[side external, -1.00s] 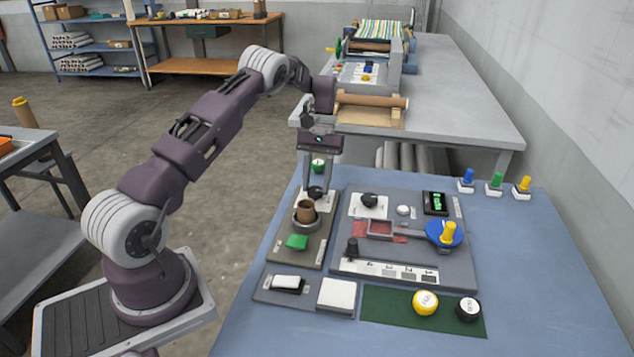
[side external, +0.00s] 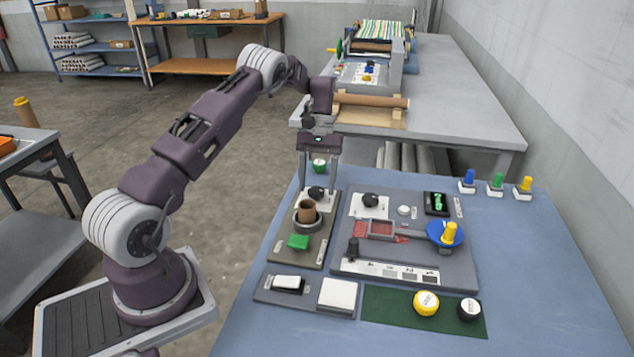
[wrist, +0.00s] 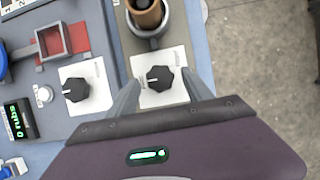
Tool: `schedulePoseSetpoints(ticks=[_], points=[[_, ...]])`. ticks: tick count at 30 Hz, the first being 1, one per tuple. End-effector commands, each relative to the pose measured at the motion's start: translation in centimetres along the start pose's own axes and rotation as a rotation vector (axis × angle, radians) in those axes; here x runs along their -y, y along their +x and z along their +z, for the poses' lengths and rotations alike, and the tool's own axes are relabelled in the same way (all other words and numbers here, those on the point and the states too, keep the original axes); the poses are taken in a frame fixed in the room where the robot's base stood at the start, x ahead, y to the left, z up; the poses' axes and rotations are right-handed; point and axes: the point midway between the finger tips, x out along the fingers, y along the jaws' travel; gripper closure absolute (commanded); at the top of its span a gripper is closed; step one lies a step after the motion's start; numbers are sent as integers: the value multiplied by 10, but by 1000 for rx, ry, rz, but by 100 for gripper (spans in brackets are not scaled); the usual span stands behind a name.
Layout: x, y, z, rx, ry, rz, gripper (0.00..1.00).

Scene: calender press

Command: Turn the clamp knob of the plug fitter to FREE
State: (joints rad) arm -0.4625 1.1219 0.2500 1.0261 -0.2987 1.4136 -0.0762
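The plug fitter is the narrow grey-brown panel (side external: 316,254) on the left of the blue table. Its black clamp knob (side external: 317,193) sits on a white plate, and shows in the wrist view (wrist: 160,79) with a pale mark toward the picture's left. The plate's lettering is too small to read. A brown plug (side external: 307,210) stands in a round grey holder (side external: 299,226), with a green button (side external: 298,242) in front. My gripper (side external: 320,188) is open above the knob, pointing down. In the wrist view its fingers (wrist: 163,84) stand on either side of the knob, with gaps showing.
A green round item (side external: 319,166) is behind the clamp knob. Bare table (side external: 540,270) lies far right.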

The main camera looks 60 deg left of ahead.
Motion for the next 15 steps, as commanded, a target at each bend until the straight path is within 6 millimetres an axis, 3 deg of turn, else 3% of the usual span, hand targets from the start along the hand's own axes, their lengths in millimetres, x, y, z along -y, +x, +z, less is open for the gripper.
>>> schedulePoseSetpoints(ticks=[7, 15], points=[[0, -8, -1, -3, 1, 0, 41], [0, -60, -2, -4, 0, 1, 41]])
